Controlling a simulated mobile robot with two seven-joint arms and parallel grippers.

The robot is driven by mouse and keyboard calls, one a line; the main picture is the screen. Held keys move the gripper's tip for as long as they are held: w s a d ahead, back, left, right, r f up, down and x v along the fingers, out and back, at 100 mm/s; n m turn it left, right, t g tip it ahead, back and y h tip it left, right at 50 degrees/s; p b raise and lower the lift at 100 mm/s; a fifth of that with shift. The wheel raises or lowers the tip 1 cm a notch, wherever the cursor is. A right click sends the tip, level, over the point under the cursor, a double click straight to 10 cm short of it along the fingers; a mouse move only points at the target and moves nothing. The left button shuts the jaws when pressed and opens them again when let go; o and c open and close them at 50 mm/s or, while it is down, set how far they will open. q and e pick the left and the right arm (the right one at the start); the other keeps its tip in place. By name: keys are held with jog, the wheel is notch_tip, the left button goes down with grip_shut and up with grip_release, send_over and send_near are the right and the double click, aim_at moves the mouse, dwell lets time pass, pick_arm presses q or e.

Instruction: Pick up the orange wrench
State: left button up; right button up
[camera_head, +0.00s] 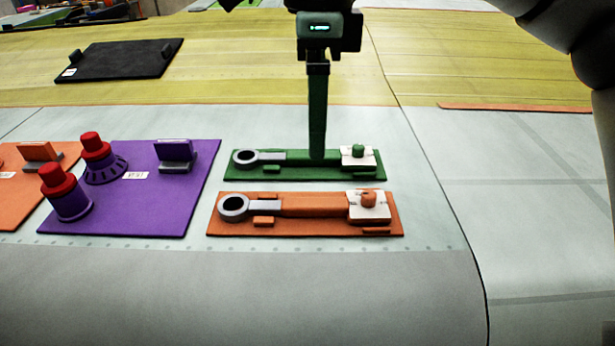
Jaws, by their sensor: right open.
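The orange wrench (311,205) lies flat on an orange tray (225,226) on the pale wing surface. Its grey ring end is at the left. At its right end is a white block with an orange knob (368,199). My right gripper (318,63) is open, above and behind the orange wrench. A dark green upright bar (317,115) reaches from under the gripper to the green tray (235,174). I cannot tell how the bar joins either. The gripper does not touch the orange wrench. My left gripper is not in view.
A similar grey-ended wrench (245,157) lies on the green tray just behind the orange one. A purple tray (135,215) with red-topped parts (63,185) stands to the left. A black tray (118,61) lies farther back. The surface in front and to the right is clear.

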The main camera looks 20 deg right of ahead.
send_over(313, 201)
jog(key=s, duration=0.1)
notch_tip(313, 201, down, 7)
jog(key=shift+f, duration=0.15)
jog(key=shift+w+f, duration=0.25)
jog(key=shift+f, duration=1.05)
jog(key=shift+w+f, duration=0.2)
jog(key=shift+f, duration=1.1)
grip_shut()
jog(key=shift+r, duration=0.1)
